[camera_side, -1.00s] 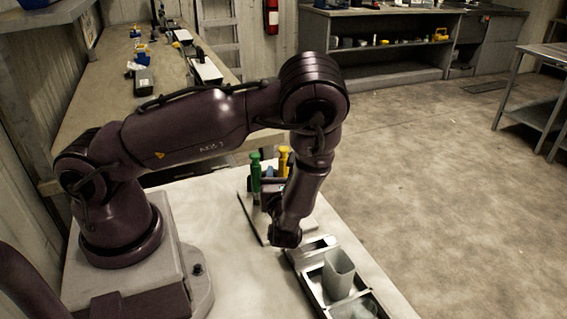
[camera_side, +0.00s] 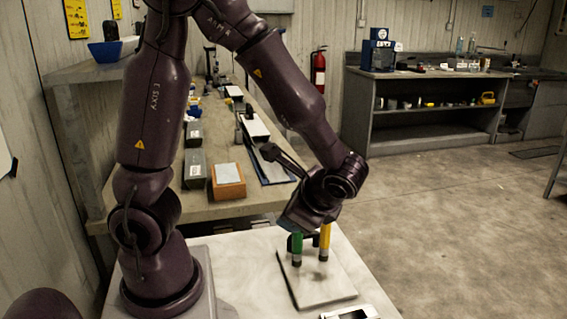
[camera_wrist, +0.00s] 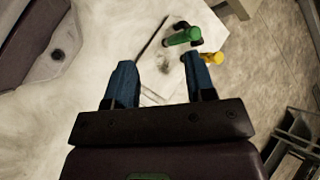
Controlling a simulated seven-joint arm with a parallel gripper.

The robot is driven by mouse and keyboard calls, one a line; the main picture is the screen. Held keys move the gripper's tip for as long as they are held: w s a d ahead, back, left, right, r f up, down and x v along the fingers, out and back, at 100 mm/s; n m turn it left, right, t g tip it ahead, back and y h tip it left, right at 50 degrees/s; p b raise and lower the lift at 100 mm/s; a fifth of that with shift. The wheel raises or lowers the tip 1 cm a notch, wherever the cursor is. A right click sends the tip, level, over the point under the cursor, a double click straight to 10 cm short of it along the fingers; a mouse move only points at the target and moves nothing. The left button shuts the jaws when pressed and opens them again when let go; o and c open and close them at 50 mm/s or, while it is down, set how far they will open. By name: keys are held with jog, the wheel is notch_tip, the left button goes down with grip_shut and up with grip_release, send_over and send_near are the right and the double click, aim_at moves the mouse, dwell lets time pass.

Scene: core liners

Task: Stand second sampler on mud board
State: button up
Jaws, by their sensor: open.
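The mud board (camera_side: 318,291) is a pale flat slab on the white table. A green sampler (camera_side: 297,243) and a yellow sampler (camera_side: 325,236) stand upright side by side on it, with dark lower ends. The wrist view also shows the green sampler (camera_wrist: 182,38), the yellow sampler (camera_wrist: 211,58) and part of the board (camera_wrist: 207,30). My gripper (camera_wrist: 160,78) is open, with two blue fingers apart and nothing between them. Both samplers lie beyond and to the right of the finger gap. In the side view my wrist hides the samplers' tops.
A corner of a metal tray (camera_side: 350,314) shows at the bottom edge, cut off. Dark parts sit close around the samplers; I cannot tell what they are. A side bench (camera_side: 225,205) with boxes runs behind. The white table (camera_side: 245,275) is clear left of the board.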

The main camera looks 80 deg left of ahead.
jog(key=s+d+r+n+t+h, duration=0.2)
jog(key=d+r+n+t+h, duration=0.1)
jog(key=r, duration=0.3)
jog(key=s+d+r+n+t+h, duration=0.2)
jog(key=d+r+n+t+h, duration=0.1)
jog(key=r+n+t+h, duration=0.1)
notch_tip(320, 180, up, 2)
jog(key=shift+r+t+h, duration=0.2)
jog(key=shift+t+h, duration=0.3)
jog(key=shift+h, duration=0.3)
